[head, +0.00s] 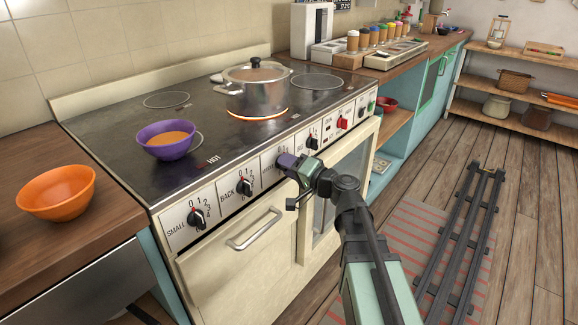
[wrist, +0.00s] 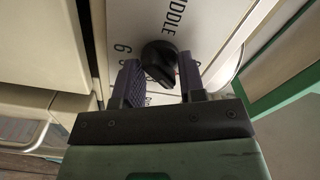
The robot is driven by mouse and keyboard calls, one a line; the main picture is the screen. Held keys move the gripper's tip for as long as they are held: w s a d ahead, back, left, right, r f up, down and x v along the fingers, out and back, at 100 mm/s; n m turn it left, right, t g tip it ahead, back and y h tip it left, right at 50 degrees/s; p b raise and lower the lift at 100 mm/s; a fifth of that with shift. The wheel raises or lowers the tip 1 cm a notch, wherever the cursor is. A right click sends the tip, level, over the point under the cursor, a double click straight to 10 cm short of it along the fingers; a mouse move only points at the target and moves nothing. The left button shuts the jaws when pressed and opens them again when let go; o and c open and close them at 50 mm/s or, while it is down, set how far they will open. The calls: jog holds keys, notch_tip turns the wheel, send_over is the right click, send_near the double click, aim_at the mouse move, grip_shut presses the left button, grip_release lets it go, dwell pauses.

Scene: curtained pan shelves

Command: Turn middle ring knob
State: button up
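The middle ring knob is black and sits on the white stove panel. In the wrist view the knob (wrist: 158,60) is beside the word "MIDDLE", its bar slanting down to the right. My gripper (wrist: 160,75) has purple-grey fingers on either side of the knob, apart from each other. The knob is between the fingertips; firm contact cannot be told. In the head view my gripper (head: 287,163) is at the front panel and hides this knob. The steel pot (head: 257,92) stands with its lid on a glowing ring of the stovetop (head: 110,138).
The small ring knob (head: 197,217) and back ring knob (head: 244,186) are to the left; another black knob (head: 312,143) and a red switch (head: 343,123) are to the right. A purple bowl (head: 168,148) is on the stovetop. The oven handle (head: 254,230) juts out below.

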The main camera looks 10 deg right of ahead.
jog(key=o, duration=0.3)
jog(key=shift+o, duration=0.2)
jog(key=shift+s, duration=0.1)
jog(key=shift+v, duration=0.9)
jog(key=v, duration=0.6)
jog(key=shift+o, duration=0.2)
